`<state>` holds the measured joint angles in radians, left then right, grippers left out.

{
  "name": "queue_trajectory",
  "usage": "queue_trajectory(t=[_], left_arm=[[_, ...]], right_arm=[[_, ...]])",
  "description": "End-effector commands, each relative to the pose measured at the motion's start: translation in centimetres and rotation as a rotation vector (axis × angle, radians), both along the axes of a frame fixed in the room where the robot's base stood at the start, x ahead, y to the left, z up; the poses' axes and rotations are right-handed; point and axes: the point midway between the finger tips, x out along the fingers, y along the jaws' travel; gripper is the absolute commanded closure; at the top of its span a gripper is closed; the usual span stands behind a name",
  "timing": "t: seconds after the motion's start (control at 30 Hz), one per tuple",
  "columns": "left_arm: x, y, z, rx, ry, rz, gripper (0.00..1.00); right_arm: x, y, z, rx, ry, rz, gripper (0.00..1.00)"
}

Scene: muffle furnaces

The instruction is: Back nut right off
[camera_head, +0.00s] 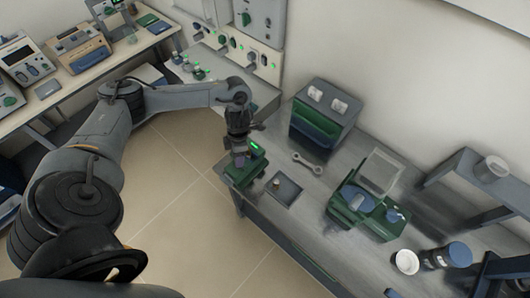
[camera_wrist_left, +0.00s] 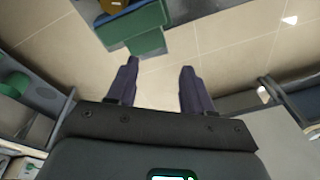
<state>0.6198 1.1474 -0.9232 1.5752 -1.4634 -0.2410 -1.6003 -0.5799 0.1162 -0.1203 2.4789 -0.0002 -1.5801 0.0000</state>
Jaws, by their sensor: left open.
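My left gripper (camera_head: 240,160) is at the left corner of the workbench, over a green block-like fixture (camera_head: 236,178) that it partly hides. In the left wrist view its two dark fingers (camera_wrist_left: 158,70) are apart with nothing between them. A green block (camera_wrist_left: 135,32) shows beyond the fingertips, with a brownish round part (camera_wrist_left: 115,4) on it, cut off by the top edge. I cannot tell whether that part is the nut. A small brass-coloured piece (camera_head: 276,184) is at the grey tray (camera_head: 288,196). My right gripper is not in view.
A wrench (camera_head: 307,164) lies on the workbench (camera_head: 335,185) behind the tray. A green-and-blue box (camera_head: 322,115) stands at the back, and a green apparatus (camera_head: 365,210) to the right. Jars (camera_head: 406,262) stand farther right. Open floor lies left of the bench.

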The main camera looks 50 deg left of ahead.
Motion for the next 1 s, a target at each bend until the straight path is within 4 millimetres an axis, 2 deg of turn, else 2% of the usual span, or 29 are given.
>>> queue_trajectory(t=[0.03,0.13,0.23,0.37,0.47,1.0], left_arm=[[1.4,1.8,0.9,0.029,-0.038,0.016,0.49],[3.6,3.5,3.1,0.054,-0.099,0.034,0.49],[5.0,4.1,4.5,0.064,-0.141,0.043,0.49],[5.9,4.0,4.6,0.061,-0.162,0.043,0.49],[5.9,4.0,3.7,0.060,-0.162,0.043,0.49],[5.9,3.9,-4.1,0.059,-0.162,0.043,0.49]], right_arm=[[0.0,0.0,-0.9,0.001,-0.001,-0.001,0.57],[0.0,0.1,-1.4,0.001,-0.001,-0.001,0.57],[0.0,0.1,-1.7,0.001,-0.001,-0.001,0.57],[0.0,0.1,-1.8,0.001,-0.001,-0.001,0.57],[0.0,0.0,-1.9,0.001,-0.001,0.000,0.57],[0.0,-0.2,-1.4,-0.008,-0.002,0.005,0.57]])
